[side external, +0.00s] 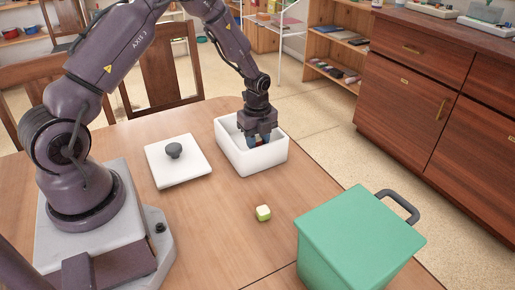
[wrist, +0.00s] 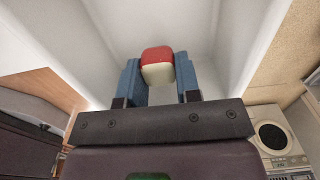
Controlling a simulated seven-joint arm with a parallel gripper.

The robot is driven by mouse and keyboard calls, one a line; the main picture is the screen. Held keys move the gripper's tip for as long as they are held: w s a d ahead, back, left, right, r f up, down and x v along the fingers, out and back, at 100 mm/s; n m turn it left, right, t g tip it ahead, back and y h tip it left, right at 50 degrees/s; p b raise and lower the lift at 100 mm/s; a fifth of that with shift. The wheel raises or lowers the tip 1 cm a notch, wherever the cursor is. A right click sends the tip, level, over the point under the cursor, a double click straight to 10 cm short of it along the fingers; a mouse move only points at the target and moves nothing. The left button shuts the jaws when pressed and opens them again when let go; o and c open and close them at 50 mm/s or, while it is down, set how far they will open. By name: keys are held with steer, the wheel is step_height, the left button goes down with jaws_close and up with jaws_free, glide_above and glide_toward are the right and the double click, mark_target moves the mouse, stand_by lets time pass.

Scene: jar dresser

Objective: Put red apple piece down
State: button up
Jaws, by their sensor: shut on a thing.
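In the wrist view, the red apple piece (wrist: 158,66), red on top with a pale cream face, sits between the blue fingers of my gripper (wrist: 158,80). My gripper is shut on it. In the side external view, my gripper (side external: 258,138) points down inside the white open box (side external: 255,160), and its fingertips are below the rim. The piece is mostly hidden there by the fingers and the box wall. I cannot tell whether it touches the box floor. The white walls of the box surround the piece in the wrist view.
A white lid (side external: 178,165) with a dark knob lies left of the box. A small green-and-white piece (side external: 263,213) lies on the wooden table (side external: 220,225) in front. A green bin (side external: 355,240) with a dark handle stands at the front right. The table between them is clear.

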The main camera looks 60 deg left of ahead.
steer(key=shift+f, duration=1.6)
steer(key=shift+f, duration=0.1)
steer(key=o, duration=0.9)
